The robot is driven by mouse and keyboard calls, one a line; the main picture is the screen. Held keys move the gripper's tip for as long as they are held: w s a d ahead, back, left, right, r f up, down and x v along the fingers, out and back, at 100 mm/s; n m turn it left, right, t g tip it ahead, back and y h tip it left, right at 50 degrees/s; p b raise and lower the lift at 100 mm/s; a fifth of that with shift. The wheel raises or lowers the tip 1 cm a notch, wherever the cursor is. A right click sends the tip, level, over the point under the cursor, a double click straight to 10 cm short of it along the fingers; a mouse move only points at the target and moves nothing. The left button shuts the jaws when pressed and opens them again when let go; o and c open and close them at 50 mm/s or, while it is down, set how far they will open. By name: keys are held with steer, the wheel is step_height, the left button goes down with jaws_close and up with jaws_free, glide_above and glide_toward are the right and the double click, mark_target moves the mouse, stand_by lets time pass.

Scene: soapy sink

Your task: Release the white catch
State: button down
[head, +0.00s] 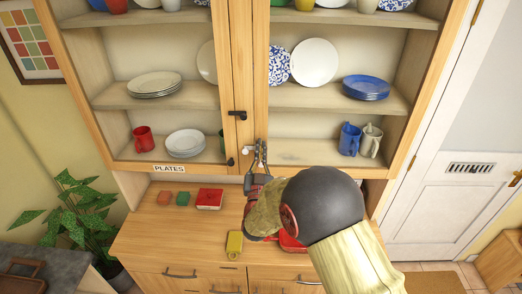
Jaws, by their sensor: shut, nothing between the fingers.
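The white catch (246,150) is a small pale knob low on the middle frame of the dresser, where its two doors meet. My gripper (261,145) is shut and empty, pointing up just to the right of the white catch. I cannot tell whether its fingers touch the catch. The left door (227,70) and right door (261,75) both look closed. A black catch (237,114) sits higher on the same middle frame. A dark knob (230,161) is on the lower corner of the left door.
Shelves behind the doors hold stacked plates (154,84), a red mug (143,139) and blue mugs (350,138). The counter below holds a red book (209,198), a yellow object (234,244) and a red item (291,243) partly hidden by my arm.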

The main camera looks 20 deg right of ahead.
steer(key=shift+d+f+m+h+b, duration=0.1)
steer(key=shift+f+m+h+b, duration=0.3)
steer(key=shift+m+b, duration=0.65)
step_height(320, 180, down, 4)
steer(key=m+g+h+b, duration=0.1)
steer(key=m+b, duration=0.2)
steer(key=b, duration=0.2)
steer(key=m+g+h+b, duration=0.1)
steer(key=m+b, duration=0.2)
steer(key=b, duration=0.2)
steer(key=m+g+h+b, duration=0.1)
steer(key=m+b, duration=0.2)
steer(key=b, duration=0.3)
steer(key=shift+f+m, duration=0.2)
steer(key=shift+m, duration=0.05)
steer(key=shift+a, duration=0.2)
steer(key=shift+w, duration=0.1)
